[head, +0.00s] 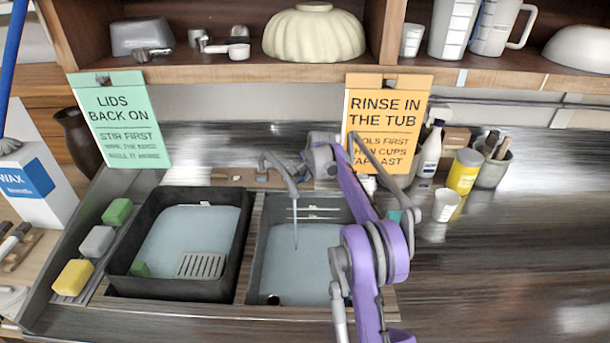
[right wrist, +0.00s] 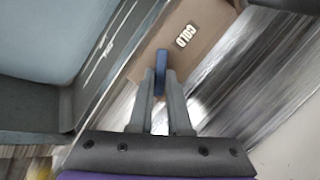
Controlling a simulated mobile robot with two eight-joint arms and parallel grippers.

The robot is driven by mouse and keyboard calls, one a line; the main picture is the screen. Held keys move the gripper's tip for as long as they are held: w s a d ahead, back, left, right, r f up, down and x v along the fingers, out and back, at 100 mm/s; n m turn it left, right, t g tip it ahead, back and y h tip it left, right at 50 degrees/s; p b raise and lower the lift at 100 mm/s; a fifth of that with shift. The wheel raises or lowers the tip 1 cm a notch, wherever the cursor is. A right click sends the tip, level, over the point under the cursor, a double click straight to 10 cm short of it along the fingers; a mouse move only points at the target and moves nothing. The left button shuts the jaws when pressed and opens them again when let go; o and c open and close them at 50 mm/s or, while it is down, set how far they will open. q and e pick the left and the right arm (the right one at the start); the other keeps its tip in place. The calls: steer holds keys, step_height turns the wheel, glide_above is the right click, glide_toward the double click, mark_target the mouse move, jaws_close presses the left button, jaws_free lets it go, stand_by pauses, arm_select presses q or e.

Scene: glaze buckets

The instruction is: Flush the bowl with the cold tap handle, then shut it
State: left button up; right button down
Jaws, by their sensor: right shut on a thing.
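My right gripper (right wrist: 161,85) is shut on a small blue tap handle (right wrist: 161,70), beside a brown panel marked COLD (right wrist: 188,40) in the right wrist view. In the head view my right gripper (head: 320,160) is at the back of the sink, beside the grey tap spout (head: 279,172); its fingertips and the handle are hard to make out there. A thin line, which looks like a stream of water (head: 296,225), drops from the spout into the grey sink bowl (head: 262,250). The bowl has a pale blue-grey bottom and a dark round spot near the front. My left gripper is not in view.
A dark tub (head: 240,240) with a grate (head: 201,265) stands left of the bowl. Green, grey and yellow sponges (head: 73,277) line its left. A white cup (head: 446,204), yellow can (head: 464,172) and bottle (head: 430,150) stand at right. Hanging signs and a shelf are behind.

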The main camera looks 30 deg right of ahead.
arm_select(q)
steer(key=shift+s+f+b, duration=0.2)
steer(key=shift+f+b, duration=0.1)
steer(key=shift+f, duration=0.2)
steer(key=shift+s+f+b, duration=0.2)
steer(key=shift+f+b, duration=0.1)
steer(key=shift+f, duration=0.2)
arm_select(e)
steer(key=m, duration=0.2)
steer(key=m+t, duration=0.1)
steer(key=m, duration=0.3)
steer(key=shift+s+f+t, duration=0.15)
steer(key=shift+s+t, duration=0.1)
steer(key=shift+t, duration=0.05)
steer(key=shift+m, duration=0.3)
steer(key=c, duration=0.9)
jaws_free()
steer(key=shift+o, duration=0.2)
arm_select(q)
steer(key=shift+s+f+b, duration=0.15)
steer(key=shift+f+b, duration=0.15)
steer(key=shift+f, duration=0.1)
arm_select(e)
steer(key=v, duration=0.7)
steer(key=shift+a+r, duration=0.15)
steer(key=shift+r, duration=0.1)
steer(key=shift+s, duration=0.15)
